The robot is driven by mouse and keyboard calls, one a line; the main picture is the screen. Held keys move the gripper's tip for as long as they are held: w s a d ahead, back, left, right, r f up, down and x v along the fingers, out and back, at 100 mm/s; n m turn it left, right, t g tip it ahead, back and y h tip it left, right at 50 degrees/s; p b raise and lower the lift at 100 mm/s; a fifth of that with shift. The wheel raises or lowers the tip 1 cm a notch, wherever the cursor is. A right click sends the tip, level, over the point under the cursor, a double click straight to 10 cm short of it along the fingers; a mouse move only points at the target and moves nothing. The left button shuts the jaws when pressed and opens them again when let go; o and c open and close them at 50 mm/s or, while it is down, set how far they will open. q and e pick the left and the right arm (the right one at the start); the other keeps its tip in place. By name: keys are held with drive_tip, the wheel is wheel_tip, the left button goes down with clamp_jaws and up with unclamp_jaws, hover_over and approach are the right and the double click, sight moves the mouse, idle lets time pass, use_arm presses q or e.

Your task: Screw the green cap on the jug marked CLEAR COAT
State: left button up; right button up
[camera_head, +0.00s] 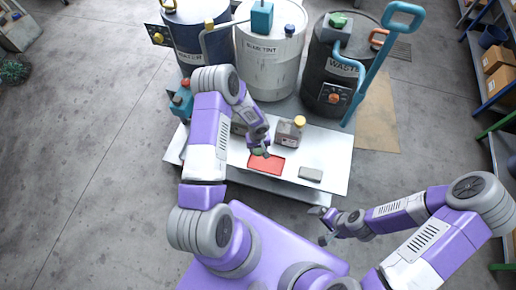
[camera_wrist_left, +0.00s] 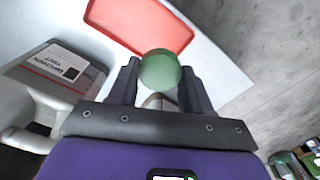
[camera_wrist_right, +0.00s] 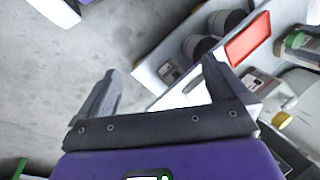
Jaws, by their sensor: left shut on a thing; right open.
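My left gripper (camera_head: 262,148) is shut on the green cap (camera_wrist_left: 160,69), which sits between its fingertips in the left wrist view. The cap is held over or near the red tray (camera_head: 266,165). A grey jug with a yellow cap (camera_head: 290,134) stands just right of this gripper. Another grey jug (camera_head: 238,127) is partly hidden behind the left arm. A jug (camera_wrist_left: 60,72) with a white label shows left of the gripper in the left wrist view. I cannot read CLEAR COAT on any jug. My right gripper (camera_wrist_right: 158,85) is open and empty, off the bench's front right.
A grey block (camera_head: 310,174) lies on the white bench (camera_head: 330,150), right of the red tray. Blue, white and black drums (camera_head: 270,55) stand behind, with a tall blue handle (camera_head: 378,70) at the right. Shelves (camera_head: 497,60) line the right side. Open floor lies left.

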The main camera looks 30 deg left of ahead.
use_arm(q)
drive_tip(key=s+d+r+m, duration=0.6)
drive_tip(key=d+r+m, duration=0.1)
drive_tip(key=d, duration=0.1)
drive_tip(key=shift+d+r+m, duration=0.3)
drive_tip(key=shift+r+m, duration=0.05)
drive_tip(key=shift+m, duration=0.05)
